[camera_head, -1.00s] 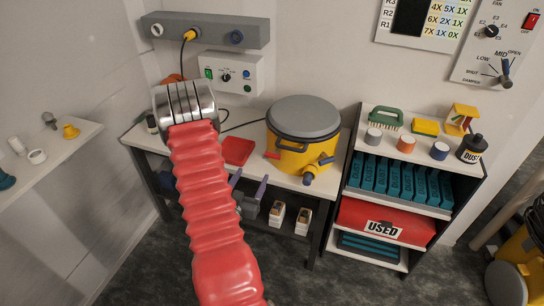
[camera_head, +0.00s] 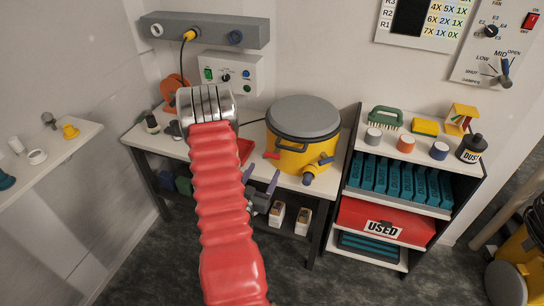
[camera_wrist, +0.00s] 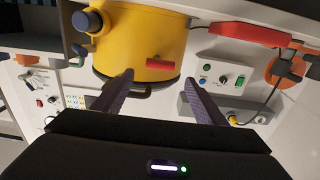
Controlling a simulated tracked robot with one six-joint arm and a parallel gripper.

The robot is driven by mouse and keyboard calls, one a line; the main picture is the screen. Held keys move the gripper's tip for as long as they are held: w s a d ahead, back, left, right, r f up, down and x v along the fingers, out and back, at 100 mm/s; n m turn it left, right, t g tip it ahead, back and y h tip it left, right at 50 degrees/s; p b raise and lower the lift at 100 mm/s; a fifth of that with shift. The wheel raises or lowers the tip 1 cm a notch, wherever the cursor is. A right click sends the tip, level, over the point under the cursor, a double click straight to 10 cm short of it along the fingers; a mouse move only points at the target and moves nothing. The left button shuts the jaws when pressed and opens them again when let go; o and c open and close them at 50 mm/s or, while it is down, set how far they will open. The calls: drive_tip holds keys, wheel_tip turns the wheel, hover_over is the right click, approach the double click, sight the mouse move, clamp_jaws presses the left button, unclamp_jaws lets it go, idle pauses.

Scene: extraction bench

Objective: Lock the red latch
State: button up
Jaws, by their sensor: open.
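The yellow drum (camera_head: 288,158) with a grey lid stands on the white bench. Its red latch (camera_head: 271,155) is a short red bar on the drum's left side. In the wrist view, which looks upside down, the red latch (camera_wrist: 172,63) lies across the yellow wall, and its picture falls between my two fingers. My gripper (camera_head: 262,178) is open and empty, in front of the bench and below the latch in the head view. Its purple fingers (camera_wrist: 158,78) point toward the drum in the wrist view. They look apart from the latch; the exact gap is unclear.
A blue-tipped port (camera_head: 312,175) sticks out from the drum's right front. A red tray (camera_head: 246,150) lies left of the drum, partly behind my arm. A control box (camera_head: 230,72) hangs on the wall behind. A shelf unit (camera_head: 352,165) stands close on the right.

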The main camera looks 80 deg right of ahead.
sight(271, 157)
drive_tip(key=d, duration=0.6)
drive_tip(key=s+d, duration=0.1)
drive_tip(key=d, duration=0.2)
drive_tip(key=shift+d, duration=0.35)
drive_tip(key=shift+c, duration=0.6)
drive_tip(key=c, duration=0.9)
